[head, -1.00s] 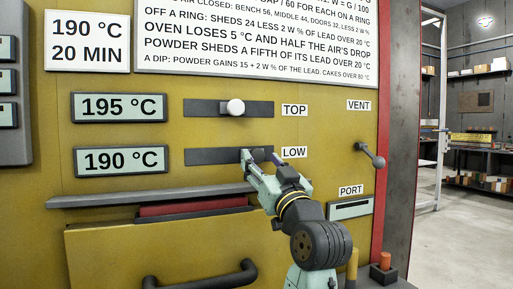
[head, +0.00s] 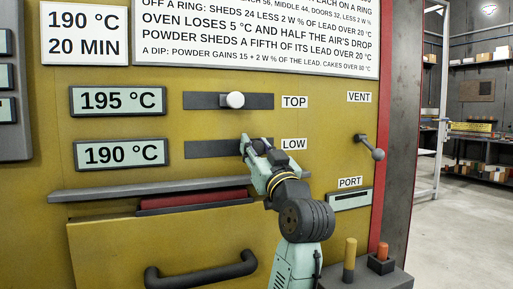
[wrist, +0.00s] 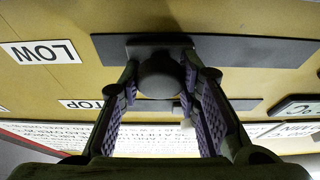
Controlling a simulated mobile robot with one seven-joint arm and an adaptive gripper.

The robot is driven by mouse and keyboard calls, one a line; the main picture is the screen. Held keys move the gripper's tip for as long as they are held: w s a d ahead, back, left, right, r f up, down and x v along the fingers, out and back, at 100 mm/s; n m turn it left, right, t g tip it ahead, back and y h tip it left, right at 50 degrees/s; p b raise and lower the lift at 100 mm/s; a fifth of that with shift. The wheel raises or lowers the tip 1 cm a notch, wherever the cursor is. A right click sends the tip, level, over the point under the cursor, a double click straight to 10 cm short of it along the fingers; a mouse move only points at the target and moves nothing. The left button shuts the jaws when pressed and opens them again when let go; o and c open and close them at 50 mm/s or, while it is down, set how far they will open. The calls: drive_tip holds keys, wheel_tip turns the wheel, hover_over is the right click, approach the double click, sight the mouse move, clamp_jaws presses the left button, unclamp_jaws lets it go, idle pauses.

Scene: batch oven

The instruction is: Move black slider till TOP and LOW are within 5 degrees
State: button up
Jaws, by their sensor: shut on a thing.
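The black slider is between my fingertips in the LOW slot (head: 213,149); my gripper mostly hides it in the head view. In the wrist view its round dark knob (wrist: 160,76) sits between the two purple-padded fingers of my gripper (wrist: 161,66), which is shut on it. My gripper (head: 250,144) is at the slot's middle to right part. The white slider knob (head: 235,100) sits near the middle of the TOP slot (head: 203,100). The TOP display (head: 117,101) reads 195 °C and the LOW display (head: 121,153) reads 190 °C.
A grey ledge (head: 110,192) runs below the displays, above a drawer front with a dark handle (head: 200,273). The VENT lever (head: 370,147) and PORT slot (head: 350,199) are to the right. A sign (head: 84,33) reads 190 °C, 20 MIN.

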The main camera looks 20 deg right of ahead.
clamp_jaws()
drive_tip(key=shift+d, duration=0.85)
drive_tip(key=o, duration=0.6)
unclamp_jaws()
drive_tip(key=shift+s, duration=0.1)
drive_tip(key=v, duration=1.1)
drive_tip(key=shift+s+f, duration=0.25)
drive_tip(key=shift+s, duration=0.1)
